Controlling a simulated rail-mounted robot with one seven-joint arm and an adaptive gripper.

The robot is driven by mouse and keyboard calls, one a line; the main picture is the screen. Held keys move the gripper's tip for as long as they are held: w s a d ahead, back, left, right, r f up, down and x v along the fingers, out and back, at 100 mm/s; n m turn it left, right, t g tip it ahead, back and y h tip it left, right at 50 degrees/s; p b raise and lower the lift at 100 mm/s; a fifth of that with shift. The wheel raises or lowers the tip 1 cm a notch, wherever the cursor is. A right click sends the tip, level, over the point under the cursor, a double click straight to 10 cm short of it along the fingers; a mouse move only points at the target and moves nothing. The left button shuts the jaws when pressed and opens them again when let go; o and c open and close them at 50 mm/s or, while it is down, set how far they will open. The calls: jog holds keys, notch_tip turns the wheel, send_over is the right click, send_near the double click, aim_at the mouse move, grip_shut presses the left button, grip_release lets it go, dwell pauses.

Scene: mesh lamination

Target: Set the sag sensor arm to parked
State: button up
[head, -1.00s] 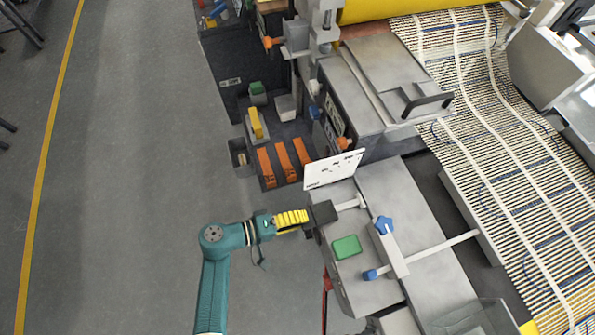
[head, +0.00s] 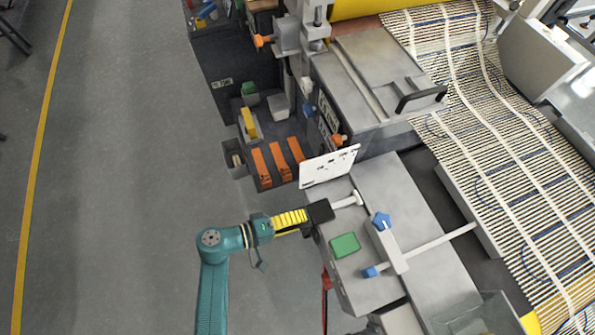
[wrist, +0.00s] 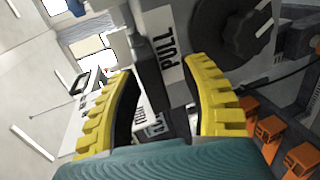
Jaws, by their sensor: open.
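My gripper (head: 303,216) has yellow ribbed fingers and is open at the left edge of the machine's side table. In the wrist view its fingers (wrist: 160,72) stand on either side of a dark upright block (wrist: 146,70). I cannot tell whether they touch it. In the head view a black block (head: 320,209) with a pale rod sits right at the fingertips. A grey rod with a blue end (head: 440,248), on a bracket with a blue star knob (head: 381,221), reaches toward the mesh. I cannot tell which of these parts is the sag sensor arm.
A label reading PULL (wrist: 168,55) and a black dial (wrist: 237,25) lie beyond the fingers. A white sign board (head: 328,166), a green pad (head: 344,245) and orange blocks (head: 277,162) are close by. The floor (head: 130,190) at left is clear.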

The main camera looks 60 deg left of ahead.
jog(key=shift+r, duration=0.1)
jog(key=v, duration=1.2)
